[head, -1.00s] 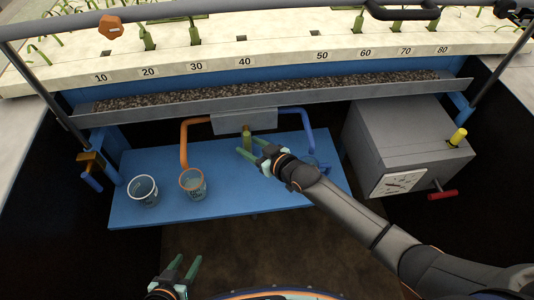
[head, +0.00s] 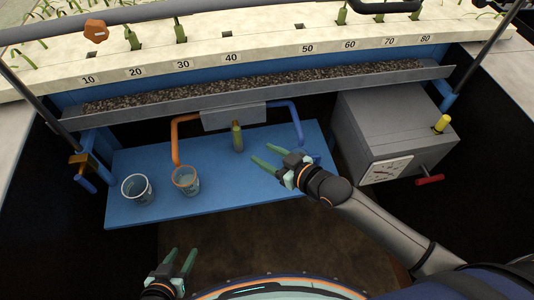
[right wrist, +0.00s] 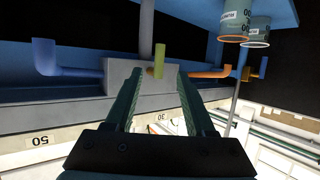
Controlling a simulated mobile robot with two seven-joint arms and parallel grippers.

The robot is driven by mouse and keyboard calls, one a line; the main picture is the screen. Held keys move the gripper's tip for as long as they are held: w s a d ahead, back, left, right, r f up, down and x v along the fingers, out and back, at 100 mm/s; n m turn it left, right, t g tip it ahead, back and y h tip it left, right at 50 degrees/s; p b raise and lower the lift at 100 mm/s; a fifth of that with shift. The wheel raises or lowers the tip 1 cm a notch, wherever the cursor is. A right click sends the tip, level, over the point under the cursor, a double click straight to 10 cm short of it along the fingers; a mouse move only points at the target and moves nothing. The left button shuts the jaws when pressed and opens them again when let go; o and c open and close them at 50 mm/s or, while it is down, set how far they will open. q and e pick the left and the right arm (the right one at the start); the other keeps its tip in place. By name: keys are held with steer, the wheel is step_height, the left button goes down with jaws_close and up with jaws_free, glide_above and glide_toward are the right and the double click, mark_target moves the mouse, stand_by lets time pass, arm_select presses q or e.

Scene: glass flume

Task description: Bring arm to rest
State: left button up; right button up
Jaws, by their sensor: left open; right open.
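My right gripper (head: 260,152) is open and empty over the blue shelf. Its fingers point left, just right of and nearer me than the yellow-green lever (head: 237,138), with a gap between. In the right wrist view the lever (right wrist: 159,60) shows beyond and between the open fingers (right wrist: 154,78), in front of the grey box (right wrist: 127,75). My left gripper (head: 183,251) is open and empty, low at the bottom of the head view, in front of the shelf. The right forearm comes in from the lower right.
Two cups, the left one (head: 137,189) and the right one (head: 186,180), stand on the blue shelf (head: 235,192). An orange pipe (head: 176,140) and a blue pipe (head: 298,122) join the grey box (head: 233,116). A grey cabinet (head: 390,125) with a red handle (head: 430,180) stands right.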

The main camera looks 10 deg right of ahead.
steer(key=shift+s, duration=0.1)
steer(key=s+d+f+m+g+h+p, duration=0.1)
steer(key=s+d+f, duration=0.3)
steer(key=s, duration=0.5)
steer(key=s+d+f+m+g+h+p, duration=0.1)
steer(key=s+d+f+m+h, duration=0.2)
steer(key=s, duration=0.6)
step_height(320, 180, down, 3)
steer(key=shift+d+r+m+h, duration=0.2)
steer(key=shift+d+m+h, duration=0.2)
steer(key=shift+d+h, duration=0.3)
steer(key=shift+a, duration=0.1)
